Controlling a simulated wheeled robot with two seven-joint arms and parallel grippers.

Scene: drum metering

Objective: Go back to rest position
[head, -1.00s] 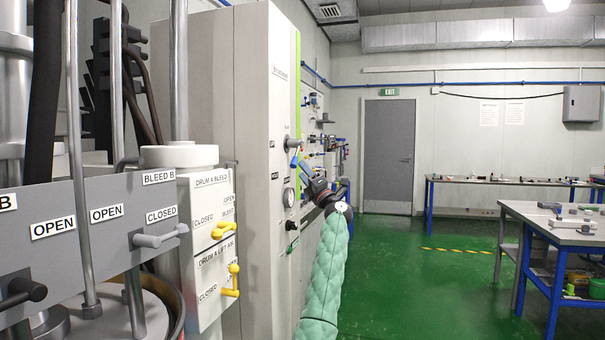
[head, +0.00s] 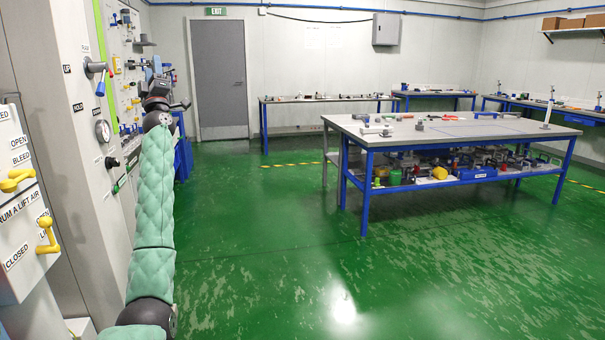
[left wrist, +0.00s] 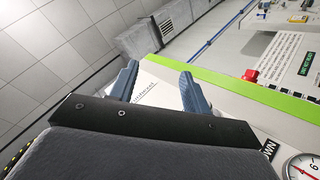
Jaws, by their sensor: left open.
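My left arm, in a green quilted sleeve, stretches forward along the front of the grey cabinet in the head view. My left gripper (head: 157,68) is at its far end, small and partly hidden by the wrist. In the left wrist view the two blue-grey fingers of the left gripper (left wrist: 158,86) stand apart with nothing held between them. The cabinet panel with its green edge strip (left wrist: 255,95) shows behind and beside them. Whether the fingers touch the panel cannot be told. My right gripper is in neither view.
A lever with a blue handle (head: 101,82) and a gauge (head: 102,130) are on the cabinet front, close left of my arm. Yellow valve handles (head: 46,235) are at the left edge. A blue-framed workbench (head: 450,180) stands right. The green floor (head: 330,260) between is clear.

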